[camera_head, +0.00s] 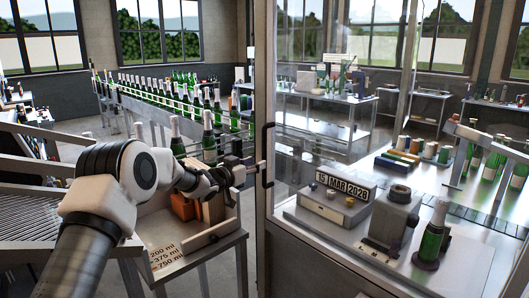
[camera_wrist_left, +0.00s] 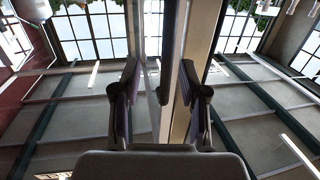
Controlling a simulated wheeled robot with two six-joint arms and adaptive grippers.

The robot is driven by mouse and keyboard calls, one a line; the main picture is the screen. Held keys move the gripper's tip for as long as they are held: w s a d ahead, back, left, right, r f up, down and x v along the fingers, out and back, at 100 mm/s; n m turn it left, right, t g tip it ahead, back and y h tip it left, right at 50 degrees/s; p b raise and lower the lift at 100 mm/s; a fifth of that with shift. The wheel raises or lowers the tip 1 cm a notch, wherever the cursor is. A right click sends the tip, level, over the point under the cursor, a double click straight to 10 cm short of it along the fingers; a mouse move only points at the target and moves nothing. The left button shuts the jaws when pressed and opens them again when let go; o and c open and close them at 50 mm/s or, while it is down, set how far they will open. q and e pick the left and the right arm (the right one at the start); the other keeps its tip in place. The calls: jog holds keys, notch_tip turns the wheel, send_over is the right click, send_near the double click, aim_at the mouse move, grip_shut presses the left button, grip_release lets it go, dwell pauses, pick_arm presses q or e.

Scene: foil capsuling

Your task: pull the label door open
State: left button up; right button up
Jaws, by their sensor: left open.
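The label door is a clear panel in a metal frame (camera_head: 262,75), standing upright in front of the labelling bench. Its dark vertical handle (camera_head: 267,150) is on the frame's left edge. My left gripper (camera_head: 254,170) reaches in from the left at the handle's lower half, with its jaws open. In the left wrist view, the open fingers (camera_wrist_left: 162,80) flank a dark upright bar that looks like the handle (camera_wrist_left: 170,45), with the pale door frame (camera_wrist_left: 203,45) behind. I cannot tell whether either finger touches it. My right gripper is out of view.
Behind the glass are a date display (camera_head: 346,184), a grey press block (camera_head: 390,218) and a green bottle (camera_head: 433,232). A tray (camera_head: 195,240) with boxes stands below my left arm. A conveyor (camera_head: 165,112) of bottles runs behind it.

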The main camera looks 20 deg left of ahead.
aim_at(263, 145)
pick_arm(q)
notch_tip(263, 145, up, 5)
jog(key=a, duration=0.1)
jog(key=shift+t, duration=0.3)
jog(key=p+x, duration=0.1)
jog(key=x, duration=0.1)
jog(key=p+x, duration=0.3)
jog(key=x, duration=0.2)
jog(key=shift+f, duration=0.3)
jog(key=shift+w, duration=0.2)
jog(key=shift+f, duration=0.1)
grip_shut()
